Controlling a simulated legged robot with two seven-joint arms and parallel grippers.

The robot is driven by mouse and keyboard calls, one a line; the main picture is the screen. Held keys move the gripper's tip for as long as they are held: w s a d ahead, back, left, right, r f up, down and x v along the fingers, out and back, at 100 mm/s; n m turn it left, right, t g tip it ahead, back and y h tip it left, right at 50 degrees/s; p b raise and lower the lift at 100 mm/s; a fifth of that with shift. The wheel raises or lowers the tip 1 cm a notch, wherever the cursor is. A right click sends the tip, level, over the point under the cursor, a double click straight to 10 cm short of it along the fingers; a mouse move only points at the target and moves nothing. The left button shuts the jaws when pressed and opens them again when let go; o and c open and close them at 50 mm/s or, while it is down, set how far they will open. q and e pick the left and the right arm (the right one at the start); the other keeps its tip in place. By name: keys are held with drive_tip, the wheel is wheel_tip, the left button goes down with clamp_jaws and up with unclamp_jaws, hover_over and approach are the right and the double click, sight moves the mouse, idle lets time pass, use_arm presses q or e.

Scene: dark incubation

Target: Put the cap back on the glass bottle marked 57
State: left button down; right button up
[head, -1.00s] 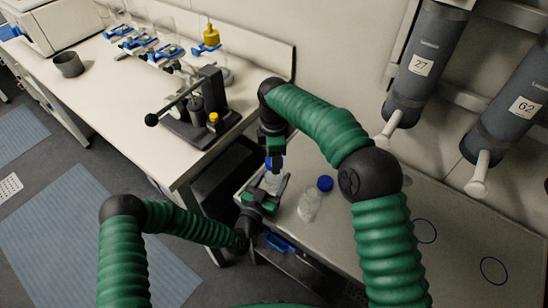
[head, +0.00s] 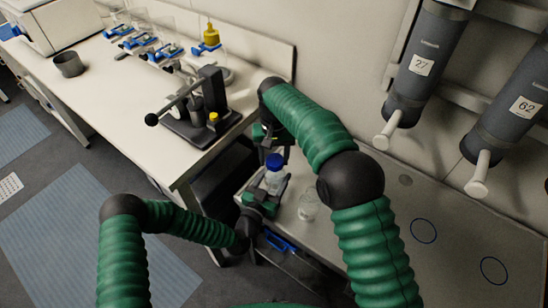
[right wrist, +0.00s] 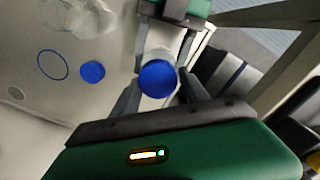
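A clear glass bottle (head: 272,181) stands in my left gripper (head: 262,198), upright or nearly so, with a blue cap (head: 274,161) on its mouth. I cannot read any number on it. My left gripper also shows at the top of the right wrist view (right wrist: 182,14), its fingers around the bottle. My right gripper (head: 270,136) is just behind the cap, partly hidden by my arm. In the right wrist view its fingers are spread on either side of the capped bottle (right wrist: 158,78), seemingly clear of the cap.
A second clear glass vessel (head: 308,207) stands on the grey bench, with a loose blue cap (right wrist: 92,71) near it. A lever press (head: 200,112) stands on the white bench. Numbered grey cylinders (head: 425,60) hang at the right. Blue rings (head: 423,231) mark bare bench.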

drive_tip(key=o, duration=0.3)
drive_tip(key=shift+r, duration=0.1)
wheel_tip(320, 180, up, 4)
drive_tip(key=shift+r, duration=0.2)
drive_tip(key=shift+c, duration=0.3)
